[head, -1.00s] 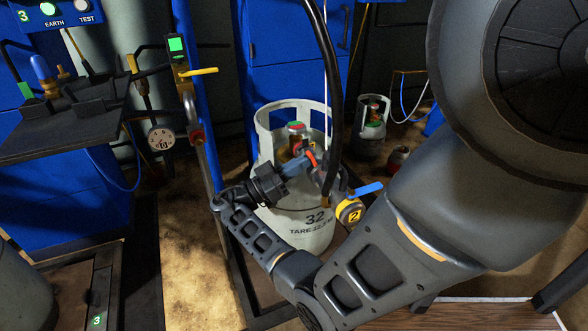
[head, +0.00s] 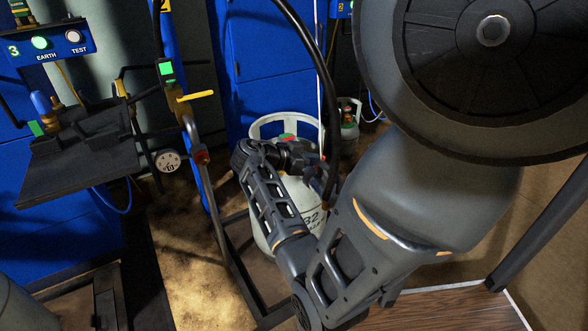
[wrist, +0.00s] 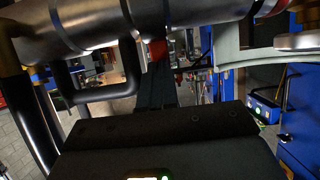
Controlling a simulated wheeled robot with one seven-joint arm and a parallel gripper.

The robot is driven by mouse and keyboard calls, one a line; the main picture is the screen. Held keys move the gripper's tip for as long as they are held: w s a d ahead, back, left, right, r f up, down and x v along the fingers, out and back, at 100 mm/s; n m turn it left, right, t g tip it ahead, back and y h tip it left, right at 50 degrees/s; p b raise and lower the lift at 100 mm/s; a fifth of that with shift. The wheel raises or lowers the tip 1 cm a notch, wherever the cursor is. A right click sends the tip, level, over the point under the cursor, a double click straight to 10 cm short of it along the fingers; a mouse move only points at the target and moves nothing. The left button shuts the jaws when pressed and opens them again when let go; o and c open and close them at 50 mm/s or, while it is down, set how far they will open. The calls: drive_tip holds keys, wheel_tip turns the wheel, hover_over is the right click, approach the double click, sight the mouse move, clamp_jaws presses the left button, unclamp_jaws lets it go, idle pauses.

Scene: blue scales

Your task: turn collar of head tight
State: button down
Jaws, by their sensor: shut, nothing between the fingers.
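The pale gas cylinder (head: 310,207), marked 32, stands upright inside a dark frame, with an open guard ring around its top. A black hose (head: 332,125) comes down to the valve area in the head view. The filling head and its collar are largely hidden behind my arm there. My gripper (head: 314,165) is at the cylinder's top, beside the hose end. In the wrist view my gripper (wrist: 155,82) is shut and empty, with its tips just below a metal barrel (wrist: 100,28). A red piece (wrist: 158,50) shows at the tips. I cannot tell whether they touch, or which part is the collar.
A black loop handle (wrist: 97,92) is left of my fingers. In the head view, a blue post with a yellow lever (head: 195,96) and a dark shelf (head: 75,145) stand left. A second cylinder (head: 348,125) is behind. Bare floor (head: 180,250) lies left of the frame.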

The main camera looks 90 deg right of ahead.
drive_tip(key=shift+s+d+r+t+y+p, duration=0.2)
drive_tip(key=shift+s+t+y+p, duration=0.15)
drive_tip(key=shift+t, duration=0.35)
drive_tip(key=shift+s+d+f, duration=0.15)
drive_tip(key=shift+s, duration=0.35)
